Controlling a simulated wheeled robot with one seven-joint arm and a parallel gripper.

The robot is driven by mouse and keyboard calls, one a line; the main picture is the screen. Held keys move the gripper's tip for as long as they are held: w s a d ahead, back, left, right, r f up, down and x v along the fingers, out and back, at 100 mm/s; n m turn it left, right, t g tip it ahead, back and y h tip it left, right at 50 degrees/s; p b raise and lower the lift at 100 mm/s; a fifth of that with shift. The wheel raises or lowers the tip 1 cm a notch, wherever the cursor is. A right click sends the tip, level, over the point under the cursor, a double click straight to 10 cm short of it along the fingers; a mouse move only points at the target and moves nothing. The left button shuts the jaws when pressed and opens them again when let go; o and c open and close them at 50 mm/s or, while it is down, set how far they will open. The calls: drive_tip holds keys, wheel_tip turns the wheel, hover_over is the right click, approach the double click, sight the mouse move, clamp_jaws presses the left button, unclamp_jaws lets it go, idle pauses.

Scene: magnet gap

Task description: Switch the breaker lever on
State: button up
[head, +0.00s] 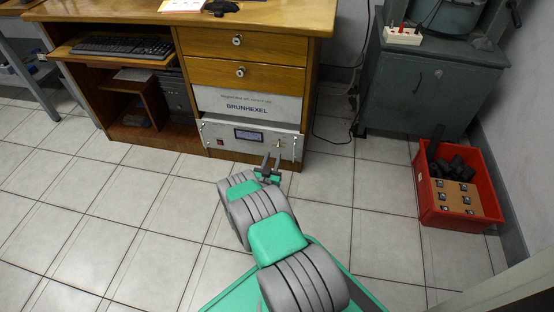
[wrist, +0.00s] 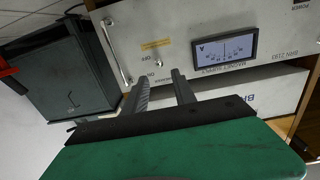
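The breaker lever (wrist: 158,63) is a small pale toggle on the white magnet supply panel (wrist: 180,20). In the wrist view it stands between a yellow label and the printed word ON; its exact tilt is too small to tell. The panel also shows low in the desk in the head view (head: 222,138). My gripper (wrist: 160,76) is open, with two dark fingers apart and nothing between them. In the wrist view the lever appears just past the fingertips, between their lines; contact cannot be told. In the head view my gripper (head: 272,158) is in front of the panel's right part.
The panel has a meter display (wrist: 224,48) and a side handle (wrist: 116,52). Wooden drawers (head: 240,72) are above. A green-grey cabinet (head: 425,90) and a red crate (head: 428,205) of dark parts stand to the right. The tiled floor (head: 120,210) is clear on the left.

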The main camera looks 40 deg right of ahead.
sight(278, 143)
drive_tip(key=f+b+x, duration=0.1)
drive_tip(key=b+x, duration=0.2)
drive_tip(key=x, duration=0.4)
drive_tip(key=shift+d+f, duration=0.1)
drive_tip(key=shift+c, duration=0.5)
clamp_jaws()
